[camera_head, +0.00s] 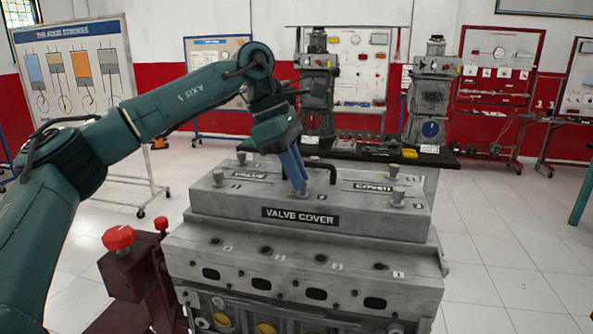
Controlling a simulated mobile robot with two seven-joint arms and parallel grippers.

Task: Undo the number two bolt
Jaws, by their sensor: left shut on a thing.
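The grey valve cover (340,222) sits on the engine block (300,275) in front of me. My left arm reaches over it from the left, and my left gripper (299,187) points down at the middle of the cover. Its blue fingers are shut on a bolt there, which they almost wholly hide. Other bolts stand on the cover: one at the front left (218,178), one at the back left (241,158), one at the front right (397,197) and one at the back right (393,172). The small numbers beside the bolts are too small to read surely.
A black bent handle (320,164) rises from the cover just right of my fingers. A red knob (118,238) on a dark red stand is at the left of the block. A dark bench (440,158) with engine models stands behind. The floor at the right is clear.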

